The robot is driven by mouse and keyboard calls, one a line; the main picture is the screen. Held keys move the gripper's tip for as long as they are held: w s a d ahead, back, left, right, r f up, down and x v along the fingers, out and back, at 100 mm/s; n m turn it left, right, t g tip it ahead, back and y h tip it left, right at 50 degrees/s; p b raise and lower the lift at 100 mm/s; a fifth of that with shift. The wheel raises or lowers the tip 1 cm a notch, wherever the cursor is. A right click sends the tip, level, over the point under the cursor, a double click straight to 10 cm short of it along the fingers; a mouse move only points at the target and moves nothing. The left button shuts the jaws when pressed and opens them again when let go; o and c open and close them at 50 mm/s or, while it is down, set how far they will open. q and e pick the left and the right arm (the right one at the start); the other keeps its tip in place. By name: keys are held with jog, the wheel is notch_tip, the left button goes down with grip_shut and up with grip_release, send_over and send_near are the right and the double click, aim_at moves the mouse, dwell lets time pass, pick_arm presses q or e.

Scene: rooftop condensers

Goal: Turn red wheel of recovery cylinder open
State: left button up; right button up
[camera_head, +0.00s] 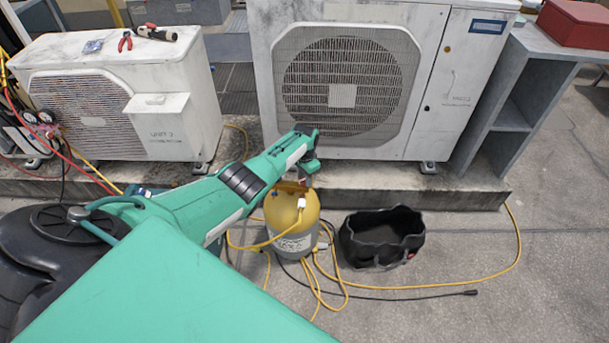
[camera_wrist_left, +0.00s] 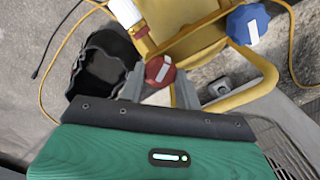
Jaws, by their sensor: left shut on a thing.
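The recovery cylinder (camera_head: 296,243), yellow on top and pale grey below, stands upright on the roof floor in front of the large condenser. Its yellow top and collar (camera_wrist_left: 262,88) fill the upper part of the left wrist view. There, the red wheel (camera_wrist_left: 160,71) with a white bar sits at the tips of my left gripper (camera_wrist_left: 160,90), one finger on each side. The gripper is shut on the wheel. A blue wheel (camera_wrist_left: 248,24) with a white bar is at the upper right. In the head view my left gripper (camera_head: 304,178) reaches down at the cylinder's top and hides the red wheel.
A black open bag (camera_head: 382,238) stands right of the cylinder. Yellow hoses (camera_head: 440,287) and a black cable lie on the floor. Two condenser units (camera_head: 345,80) stand behind on a concrete ledge. A grey shelf (camera_head: 520,100) with a red box (camera_head: 575,22) is at right.

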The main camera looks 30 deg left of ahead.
pick_arm(q)
jog(key=n+p, duration=0.1)
jog(key=n, duration=0.5)
jog(key=shift+a, duration=0.1)
jog(key=shift+n, duration=1.4)
pick_arm(e)
notch_tip(320, 180, down, 3)
jog(key=shift+s+f, duration=0.15)
jog(key=shift+f, duration=0.05)
pick_arm(q)
jog(key=shift+n, duration=0.3)
jog(key=o, duration=1)
jog(key=shift+c, duration=0.2)
pick_arm(e)
jog(key=shift+r, duration=0.1)
pick_arm(q)
jog(key=shift+r, duration=0.1)
